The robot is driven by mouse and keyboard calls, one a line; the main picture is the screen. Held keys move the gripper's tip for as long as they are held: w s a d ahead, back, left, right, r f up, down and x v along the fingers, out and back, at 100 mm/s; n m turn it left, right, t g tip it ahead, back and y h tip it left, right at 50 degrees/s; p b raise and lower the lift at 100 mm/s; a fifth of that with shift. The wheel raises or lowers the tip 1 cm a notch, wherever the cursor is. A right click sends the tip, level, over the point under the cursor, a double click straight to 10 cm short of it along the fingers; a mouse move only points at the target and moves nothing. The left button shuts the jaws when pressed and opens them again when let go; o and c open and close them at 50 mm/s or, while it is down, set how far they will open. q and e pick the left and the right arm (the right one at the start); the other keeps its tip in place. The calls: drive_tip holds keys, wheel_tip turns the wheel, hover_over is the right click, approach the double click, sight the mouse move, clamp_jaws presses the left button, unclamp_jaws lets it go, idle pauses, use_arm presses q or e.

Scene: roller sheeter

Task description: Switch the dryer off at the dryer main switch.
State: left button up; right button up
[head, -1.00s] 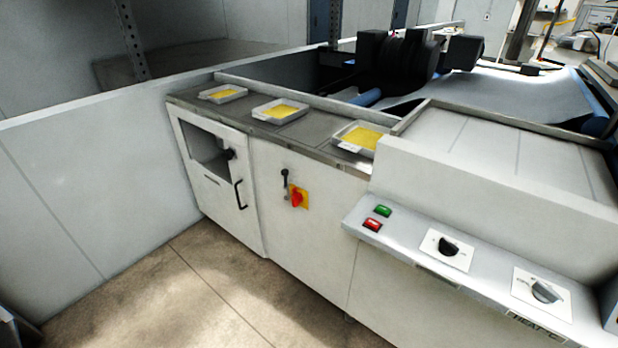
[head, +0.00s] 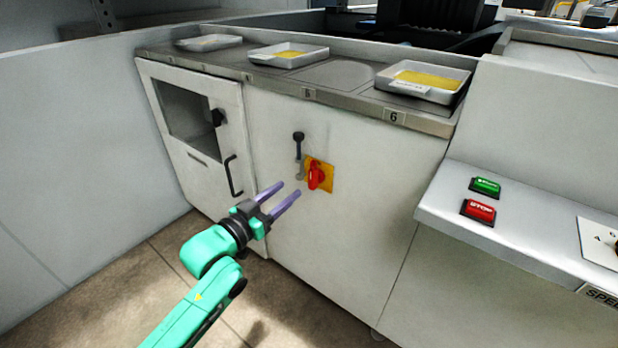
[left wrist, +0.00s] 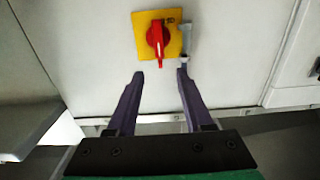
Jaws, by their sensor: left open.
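The dryer main switch is a red rotary handle (head: 315,175) on a yellow plate (head: 326,178), on the white front panel of the cabinet (head: 370,235). In the left wrist view the red handle (left wrist: 158,40) stands near the top centre, its long end pointing down in that picture. My left gripper (head: 290,190) is open and empty, its two purple fingers pointing at the panel, a little short of the switch and to its lower left. In the left wrist view the fingertips (left wrist: 160,73) lie apart, just below the handle. My right gripper is not in view.
A dark-knobbed lever (head: 298,145) sits right beside the yellow plate. A cabinet door (head: 190,140) with a black handle (head: 233,175) is to the left. Trays of yellow material (head: 425,82) stand on top. Green (head: 485,187) and red STOP (head: 478,211) buttons are on the right ledge.

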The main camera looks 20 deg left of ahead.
sight(311, 172)
use_arm(q)
drive_tip(key=b+x, duration=0.1)
drive_tip(key=x, duration=0.8)
drive_tip(key=shift+w+d, duration=0.15)
drive_tip(key=shift+w, duration=0.2)
clamp_jaws()
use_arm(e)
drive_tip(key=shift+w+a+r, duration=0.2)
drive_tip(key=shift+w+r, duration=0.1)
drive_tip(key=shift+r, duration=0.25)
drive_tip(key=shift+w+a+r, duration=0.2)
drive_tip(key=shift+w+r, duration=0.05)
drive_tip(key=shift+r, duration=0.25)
